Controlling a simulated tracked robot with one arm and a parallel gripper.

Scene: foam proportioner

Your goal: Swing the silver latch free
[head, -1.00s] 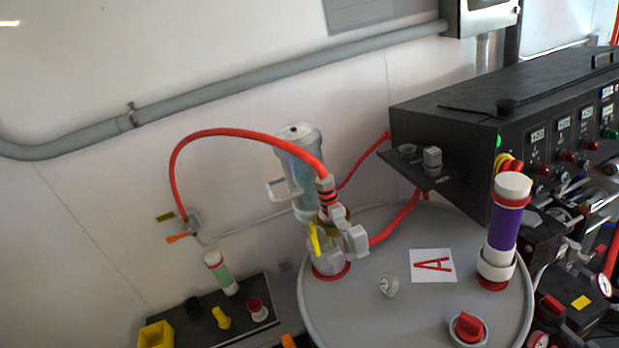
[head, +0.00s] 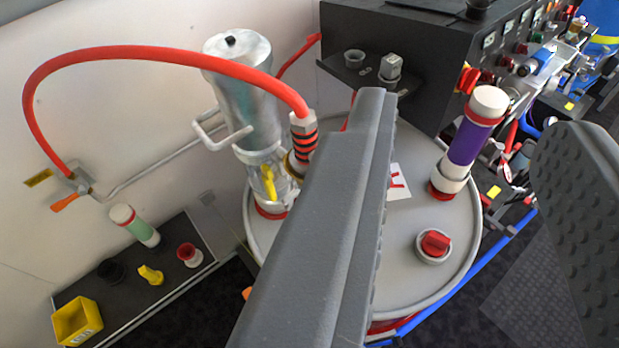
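A silver cylinder (head: 245,95) stands on the left of the grey drum. A pale metal loop handle (head: 215,138) sticks out from its left side; I cannot tell if this is the silver latch. Below it is a clear fitting with a yellow lever (head: 268,182). A red hose (head: 150,58) ends in a black-and-red banded coupling (head: 303,138) beside the cylinder. My gripper (head: 472,115) is open and empty, its two grey fingers wide apart. The left finger crosses in front of the drum and hides the parts right of the coupling.
The drum top (head: 400,250) carries a purple-banded tube (head: 468,145) and a red knob (head: 434,244). A black control box (head: 410,45) stands behind. A low black shelf (head: 150,250) with small parts and a yellow bin (head: 77,321) lies left.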

